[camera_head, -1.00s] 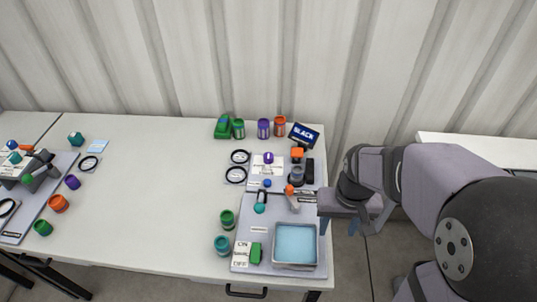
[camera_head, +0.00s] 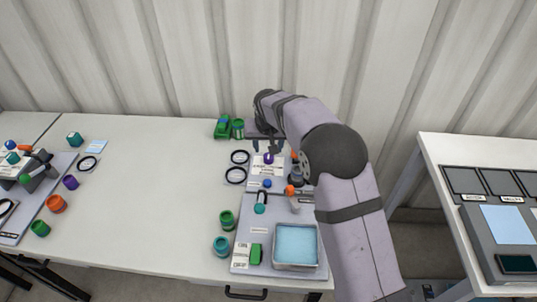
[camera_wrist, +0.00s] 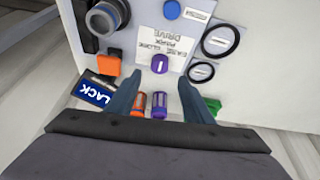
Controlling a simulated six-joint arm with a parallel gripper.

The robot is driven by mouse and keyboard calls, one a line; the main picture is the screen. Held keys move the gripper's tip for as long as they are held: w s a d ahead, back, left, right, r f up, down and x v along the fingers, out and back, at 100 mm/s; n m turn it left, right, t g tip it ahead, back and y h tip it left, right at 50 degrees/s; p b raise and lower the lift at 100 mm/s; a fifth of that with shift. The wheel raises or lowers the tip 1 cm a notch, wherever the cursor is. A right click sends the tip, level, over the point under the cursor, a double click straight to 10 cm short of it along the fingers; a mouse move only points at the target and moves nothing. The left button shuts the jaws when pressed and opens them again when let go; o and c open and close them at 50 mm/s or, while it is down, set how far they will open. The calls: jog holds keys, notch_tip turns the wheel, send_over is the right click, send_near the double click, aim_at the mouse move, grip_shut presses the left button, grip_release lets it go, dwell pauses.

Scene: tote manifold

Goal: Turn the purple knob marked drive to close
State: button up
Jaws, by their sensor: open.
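The purple knob (camera_wrist: 160,63) sits on a white label printed with "DRIVE" in the wrist view. It also shows in the head view (camera_head: 268,158), just below my gripper. My gripper (camera_wrist: 164,98) is open, its two dark fingers apart, with nothing held between them. In the wrist view the knob lies beyond the fingertips, roughly centred between them. In the head view my gripper (camera_head: 269,148) is near the knob; I cannot tell its exact height above the panel.
An orange block (camera_wrist: 109,62) and a dark cylinder (camera_wrist: 105,18) stand beside the knob. A purple canister (camera_wrist: 159,104) and an orange one (camera_wrist: 139,103) show between the fingers. Black rings (camera_wrist: 220,40) lie on the other side. A blue-floored tray (camera_head: 296,245) is nearer the front.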

aim_at(269, 156)
jog(key=shift+f, duration=0.15)
jog(key=shift+p+x, duration=1.1)
jog(key=shift+x, duration=2.35)
jog(key=shift+c, duration=0.6)
jog(key=c, duration=0.9)
